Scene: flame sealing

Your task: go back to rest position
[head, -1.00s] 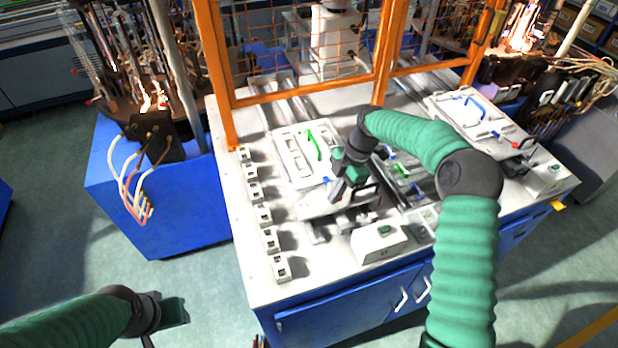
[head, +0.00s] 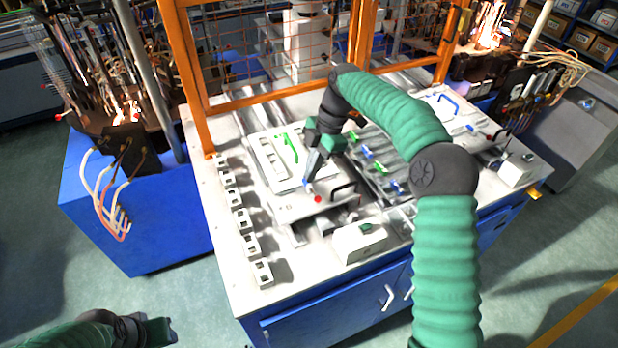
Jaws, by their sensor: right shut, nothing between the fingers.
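My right gripper (head: 307,184) is shut and empty, pointing down above the left white fixture plate. A red knob (head: 318,199) and a dark handle (head: 343,190) are close beside its fingertips; I cannot tell whether the fingers touch the plate. My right arm, in a green sleeve, arches over the right half of the workbench (head: 215,300). My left gripper (head: 158,330) is low at the bottom left, away from the bench over the floor.
A white fixture with a green tube (head: 288,148) lies behind my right gripper. Several white sockets (head: 249,246) line the bench's left edge. A white control box (head: 359,243) stands at the front. An orange mesh frame (head: 190,80) closes the back. A blue machine base (head: 150,220) stands left.

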